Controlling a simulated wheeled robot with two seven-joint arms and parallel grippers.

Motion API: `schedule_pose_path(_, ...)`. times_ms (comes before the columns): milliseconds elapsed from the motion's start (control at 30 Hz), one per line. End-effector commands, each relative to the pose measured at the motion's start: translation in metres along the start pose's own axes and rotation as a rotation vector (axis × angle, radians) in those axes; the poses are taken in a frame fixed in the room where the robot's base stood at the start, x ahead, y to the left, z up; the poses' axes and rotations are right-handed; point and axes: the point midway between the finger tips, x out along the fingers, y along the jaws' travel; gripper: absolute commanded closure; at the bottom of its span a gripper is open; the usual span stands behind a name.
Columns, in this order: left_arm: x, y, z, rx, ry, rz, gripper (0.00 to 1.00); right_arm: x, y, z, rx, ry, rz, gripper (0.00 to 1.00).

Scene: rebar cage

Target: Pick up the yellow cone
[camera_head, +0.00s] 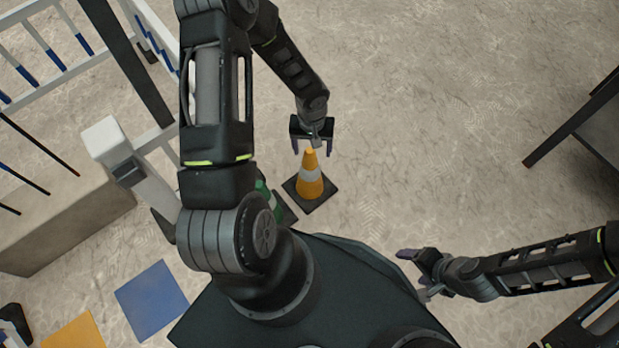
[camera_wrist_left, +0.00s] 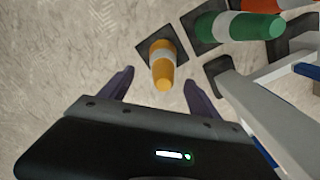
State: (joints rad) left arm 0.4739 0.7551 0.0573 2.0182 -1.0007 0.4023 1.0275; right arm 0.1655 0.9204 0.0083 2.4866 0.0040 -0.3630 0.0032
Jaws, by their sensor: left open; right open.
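The yellow cone (camera_head: 309,183), orange-yellow with a white band and a dark square base, stands upright on the floor near the middle of the head view. It also shows in the left wrist view (camera_wrist_left: 162,68), beyond and between the fingers. My left gripper (camera_head: 313,150) is open, with its two purple fingers on either side of the cone's tip in the head view. In the left wrist view the left gripper (camera_wrist_left: 158,85) is empty; I cannot tell whether it touches the cone. My right gripper (camera_head: 412,272) is open and empty at the lower right, apart from the cone.
A green cone (camera_wrist_left: 225,28) stands beside the yellow one, mostly hidden by my arm in the head view. An orange-red cone (camera_wrist_left: 262,5) is beyond it. A white and grey frame (camera_head: 140,170) stands at the left. Floor to the right is clear up to a dark table (camera_head: 590,125).

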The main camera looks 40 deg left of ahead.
Motion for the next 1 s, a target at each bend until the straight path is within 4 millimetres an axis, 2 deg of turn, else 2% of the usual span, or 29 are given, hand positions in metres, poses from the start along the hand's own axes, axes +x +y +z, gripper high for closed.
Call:
schedule_pose_path(100,0.004,-0.008,-0.007,-0.015,0.012,-0.02,0.28,0.005,0.003,0.0,0.001,0.002,0.001,0.28)
schedule_pose_path(367,0.002,-0.008,-0.007,-0.014,0.012,-0.02,0.28,0.004,0.002,0.0,0.001,0.001,0.0,0.28)
schedule_pose_path(667,0.028,-0.008,-0.007,-0.013,0.011,-0.019,0.28,0.013,0.007,-0.002,0.004,0.007,0.003,0.28)
schedule_pose_path(1000,0.03,-0.008,-0.007,-0.014,0.011,-0.019,0.28,0.013,0.007,-0.003,0.004,0.008,0.003,0.28)
